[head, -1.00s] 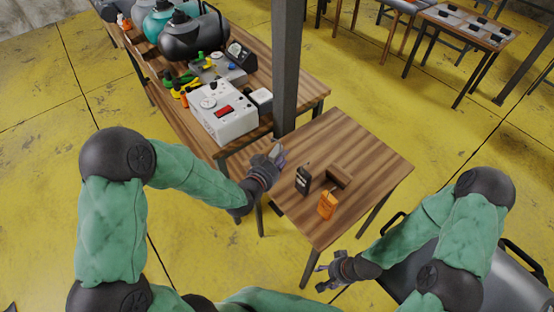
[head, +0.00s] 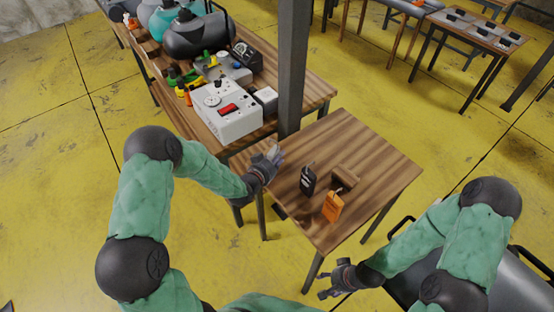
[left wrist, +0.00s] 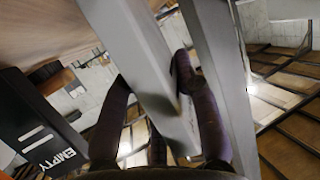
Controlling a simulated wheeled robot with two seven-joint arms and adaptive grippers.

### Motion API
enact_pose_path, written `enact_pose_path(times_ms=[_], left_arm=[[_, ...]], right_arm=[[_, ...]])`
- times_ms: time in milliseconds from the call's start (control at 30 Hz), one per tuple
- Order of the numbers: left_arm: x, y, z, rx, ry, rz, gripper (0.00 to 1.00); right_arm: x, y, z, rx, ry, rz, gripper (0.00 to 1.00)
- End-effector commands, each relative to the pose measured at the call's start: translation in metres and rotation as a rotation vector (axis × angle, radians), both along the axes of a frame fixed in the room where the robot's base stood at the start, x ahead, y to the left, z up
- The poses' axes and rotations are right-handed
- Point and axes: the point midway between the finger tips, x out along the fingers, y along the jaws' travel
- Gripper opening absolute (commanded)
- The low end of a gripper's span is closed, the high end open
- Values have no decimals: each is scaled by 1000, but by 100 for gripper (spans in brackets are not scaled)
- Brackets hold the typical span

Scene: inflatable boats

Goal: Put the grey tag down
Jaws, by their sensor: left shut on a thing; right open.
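My left gripper (head: 273,156) is shut on the grey tag (head: 275,151) near the left edge of the small wooden table, beside the post. In the left wrist view the fingers (left wrist: 150,85) close on the pale grey tag (left wrist: 140,50). I cannot tell whether the tag touches the table. A black tag (head: 308,181) and an orange tag (head: 332,207) stand on the table to the right; the black one also shows in the left wrist view (left wrist: 35,125), lettered EMPTY. My right gripper (head: 336,281) is open and empty, below the table's front corner.
The small table (head: 370,165) also bears a brown wooden block (head: 345,177). A dark post (head: 292,70) rises at its back left. A longer bench (head: 315,92) behind carries a white instrument box (head: 228,110) and tanks. The table's right half is clear.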

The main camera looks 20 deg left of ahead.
Motion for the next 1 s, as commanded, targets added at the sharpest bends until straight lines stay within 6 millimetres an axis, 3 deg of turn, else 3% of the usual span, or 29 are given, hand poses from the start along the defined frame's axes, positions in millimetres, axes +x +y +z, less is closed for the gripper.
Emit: enact_pose_path(times_ms=[367, 400, 467, 900, 1000], left_arm=[[1, 0, -3, 0, -3, 1, 0], [0, 0, -2, 0, -2, 0, 39], [0, 0, -2, 0, -2, 0, 54], [0, 0, 2, 0, -2, 0, 54], [-11, 4, 6, 1, -2, 2, 54]], right_arm=[[0, 0, -4, 0, 0, 0, 56], [0, 0, -3, 0, 0, 0, 56], [0, 0, -3, 0, 0, 0, 56], [0, 0, 2, 0, 0, 0, 56], [0, 0, 4, 0, 0, 0, 56]])
